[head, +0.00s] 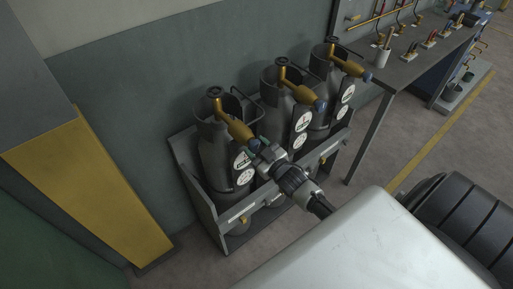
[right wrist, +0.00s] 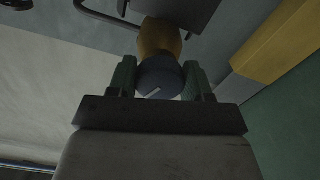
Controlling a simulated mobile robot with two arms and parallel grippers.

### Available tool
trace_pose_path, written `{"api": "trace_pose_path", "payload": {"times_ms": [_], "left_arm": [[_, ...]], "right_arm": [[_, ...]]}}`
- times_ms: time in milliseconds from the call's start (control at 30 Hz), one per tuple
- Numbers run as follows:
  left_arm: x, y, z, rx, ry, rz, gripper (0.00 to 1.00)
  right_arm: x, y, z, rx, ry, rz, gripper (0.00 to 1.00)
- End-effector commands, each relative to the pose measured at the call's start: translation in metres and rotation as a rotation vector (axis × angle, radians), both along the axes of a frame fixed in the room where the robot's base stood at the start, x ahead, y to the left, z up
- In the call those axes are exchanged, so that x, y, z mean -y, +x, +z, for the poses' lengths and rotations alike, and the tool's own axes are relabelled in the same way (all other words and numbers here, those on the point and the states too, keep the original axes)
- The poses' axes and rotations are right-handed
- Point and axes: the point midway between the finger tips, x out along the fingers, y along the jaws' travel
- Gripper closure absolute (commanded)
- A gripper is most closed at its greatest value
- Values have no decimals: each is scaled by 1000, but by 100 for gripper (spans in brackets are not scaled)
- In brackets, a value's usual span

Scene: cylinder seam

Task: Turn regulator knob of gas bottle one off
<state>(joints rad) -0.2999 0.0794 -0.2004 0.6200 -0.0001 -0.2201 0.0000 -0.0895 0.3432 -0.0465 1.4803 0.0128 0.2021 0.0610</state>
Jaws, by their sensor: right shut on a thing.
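Three grey gas bottles stand side by side in a rack, each with a brass regulator; the nearest is the leftmost bottle (head: 213,152), and the writing on its label is too small to read. Its regulator (head: 233,127) points down toward my right gripper (head: 258,148). In the right wrist view, the dark blue-grey knob (right wrist: 160,80) of the brass regulator (right wrist: 160,36) sits between the green fingers of my right gripper (right wrist: 160,68). The gripper is shut on the knob, and a pale slanted mark shows on its face. My left gripper is out of view.
The rack (head: 226,222) has a low front rail below the bottles. The middle bottle (head: 271,115) and far bottle (head: 322,88) stand close to the right. A workbench (head: 411,68) stands at the upper right, and a yellow-and-grey column (head: 95,180) at the left.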

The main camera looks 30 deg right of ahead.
Motion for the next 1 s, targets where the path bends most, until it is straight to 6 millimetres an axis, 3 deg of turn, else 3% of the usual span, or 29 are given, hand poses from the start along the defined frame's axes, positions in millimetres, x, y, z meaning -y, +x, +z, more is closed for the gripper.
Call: {"api": "trace_pose_path", "payload": {"times_ms": [500, 1000], "left_arm": [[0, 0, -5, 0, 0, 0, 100], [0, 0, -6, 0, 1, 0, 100]], "right_arm": [[1, -1, -3, 20, -351, 0, 74], [1, -1, -3, 25, -427, 0, 74]]}}
